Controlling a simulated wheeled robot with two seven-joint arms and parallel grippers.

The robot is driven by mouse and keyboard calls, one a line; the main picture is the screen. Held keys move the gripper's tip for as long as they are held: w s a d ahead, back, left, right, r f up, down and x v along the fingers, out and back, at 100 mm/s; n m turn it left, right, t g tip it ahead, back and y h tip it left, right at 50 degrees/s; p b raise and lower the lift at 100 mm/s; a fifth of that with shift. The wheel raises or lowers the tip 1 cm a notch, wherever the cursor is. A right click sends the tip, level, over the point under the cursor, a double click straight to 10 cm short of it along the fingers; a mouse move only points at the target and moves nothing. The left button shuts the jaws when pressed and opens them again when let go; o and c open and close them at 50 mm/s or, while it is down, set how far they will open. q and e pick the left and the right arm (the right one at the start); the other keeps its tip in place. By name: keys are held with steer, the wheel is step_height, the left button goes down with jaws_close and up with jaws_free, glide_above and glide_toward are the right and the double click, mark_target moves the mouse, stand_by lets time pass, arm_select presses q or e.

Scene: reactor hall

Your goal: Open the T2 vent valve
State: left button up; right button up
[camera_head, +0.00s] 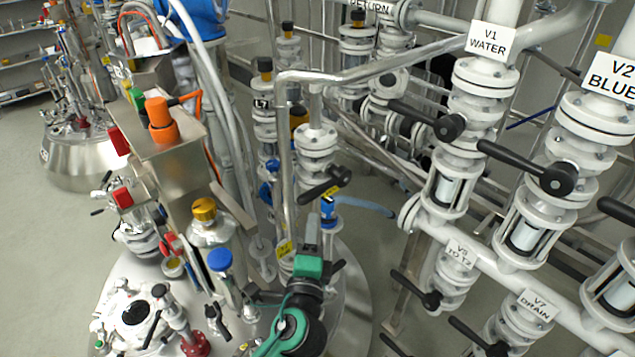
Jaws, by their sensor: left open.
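The white flanged valve (316,143) with a black lever (325,187) stands above the steel vessel lid in the middle of the head view. I cannot confirm from a label that this is the T2 vent valve. The lever slants from lower left to upper right. My left gripper (307,250), black and green, is at the bottom centre, below the lever and apart from it. It is open; its fingertips are hard to make out. My right gripper is not in view.
A steel pipe (284,150) runs down just left of the valve. Right of it stand white pipes with black levers, labelled V1 WATER (490,40) and V7 DRAIN (537,305). A blue-capped fitting (220,260) and yellow-capped fitting (204,209) crowd the left. Open floor (60,260) lies far left.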

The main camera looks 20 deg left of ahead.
mark_target(315, 188)
arm_select(q)
steer(key=p+x, duration=0.4)
steer(key=x, duration=0.7)
steer(key=shift+r, duration=0.1)
steer(key=shift+w+a, duration=0.1)
steer(key=shift+w, duration=0.25)
steer(key=shift+w+a, duration=0.1)
steer(key=shift+w, duration=0.1)
jaws_close()
